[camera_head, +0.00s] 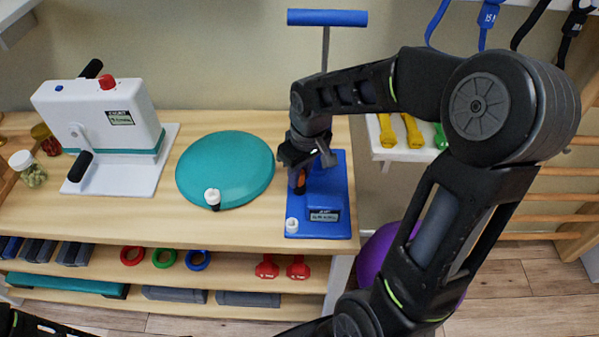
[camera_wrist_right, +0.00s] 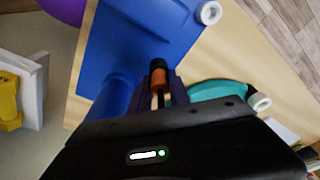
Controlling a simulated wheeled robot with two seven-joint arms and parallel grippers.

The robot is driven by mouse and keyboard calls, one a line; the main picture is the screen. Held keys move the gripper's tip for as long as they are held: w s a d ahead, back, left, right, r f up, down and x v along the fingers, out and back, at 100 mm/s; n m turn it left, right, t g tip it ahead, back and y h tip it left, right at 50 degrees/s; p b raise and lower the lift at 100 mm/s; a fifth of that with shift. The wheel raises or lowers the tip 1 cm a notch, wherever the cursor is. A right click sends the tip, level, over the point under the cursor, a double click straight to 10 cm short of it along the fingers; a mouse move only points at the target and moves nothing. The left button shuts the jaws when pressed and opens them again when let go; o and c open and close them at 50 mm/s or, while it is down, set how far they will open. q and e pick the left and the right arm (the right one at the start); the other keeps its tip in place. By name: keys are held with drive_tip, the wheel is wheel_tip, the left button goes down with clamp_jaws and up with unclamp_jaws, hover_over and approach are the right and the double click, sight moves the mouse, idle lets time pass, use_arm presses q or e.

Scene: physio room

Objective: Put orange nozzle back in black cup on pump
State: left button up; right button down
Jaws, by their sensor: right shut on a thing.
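The blue pump (camera_head: 335,180) stands on the right end of the wooden table, with a flat base and a tall T-handle. My right gripper (camera_head: 299,170) points down over the left part of its base. It is shut on the orange nozzle (camera_head: 301,180), which also shows between the fingers in the right wrist view (camera_wrist_right: 159,80). A black ring-like part (camera_wrist_right: 158,64), likely the black cup, shows at the nozzle's far end, against the blue base. I cannot tell whether the nozzle is inside it or just above it. My left gripper is not in view.
A white cylinder (camera_head: 292,226) is at the pump base's front left corner. A teal disc (camera_head: 228,165) lies left of the pump, with a small white-and-black piece (camera_head: 212,197) at its front edge. A white machine (camera_head: 105,115) stands further left. The pump's handle (camera_head: 327,18) rises behind my gripper.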

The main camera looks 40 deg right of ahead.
drive_tip(key=shift+f, duration=0.2)
drive_tip(key=c, duration=1.2)
unclamp_jaws()
drive_tip(key=shift+c, duration=0.2)
drive_tip(key=shift+r, duration=0.15)
drive_tip(key=shift+r+p, duration=0.3)
drive_tip(key=shift+r, duration=0.25)
wheel_tip(320, 180, up, 11)
drive_tip(key=s, duration=0.1)
drive_tip(key=shift+s+r, duration=0.2)
drive_tip(key=shift+s, duration=0.15)
drive_tip(key=shift+d, duration=0.1)
